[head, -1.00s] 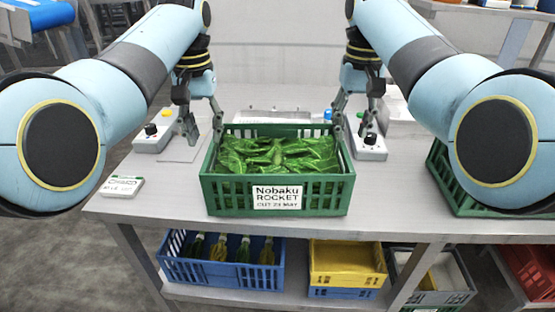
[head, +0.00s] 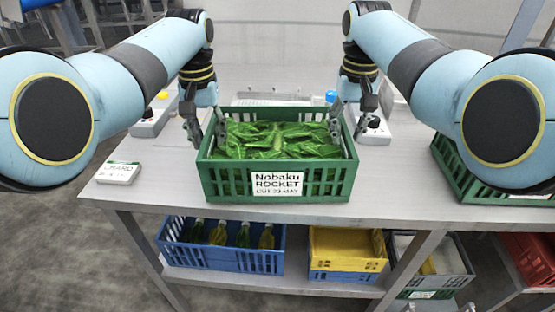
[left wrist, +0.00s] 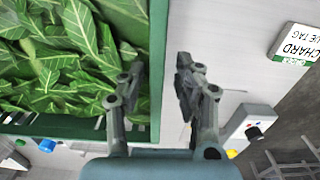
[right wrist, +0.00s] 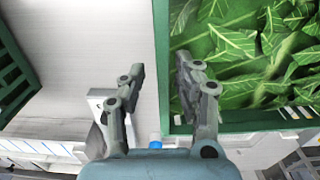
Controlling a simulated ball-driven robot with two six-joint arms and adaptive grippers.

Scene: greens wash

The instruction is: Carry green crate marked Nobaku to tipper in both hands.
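The green crate marked Nobaku ROCKET (head: 210,180) stands upright on the grey table, filled with green leaves (head: 275,140). My left gripper (head: 206,136) is open at the crate's left wall. In the left wrist view its fingers (left wrist: 158,90) are apart, one over the leaves and one outside the wall (left wrist: 157,60). My right gripper (head: 348,130) is open at the right wall. In the right wrist view its fingers (right wrist: 160,85) straddle that wall (right wrist: 161,40) likewise, with gaps visible. I cannot identify the tipper.
Another green crate (head: 470,175) stands at the table's right. A chard tag (head: 118,172) lies at the left front. Control boxes (head: 152,122) (head: 376,131) flank the crate's back. Blue (head: 220,255) and yellow (head: 347,252) crates sit on the shelf below.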

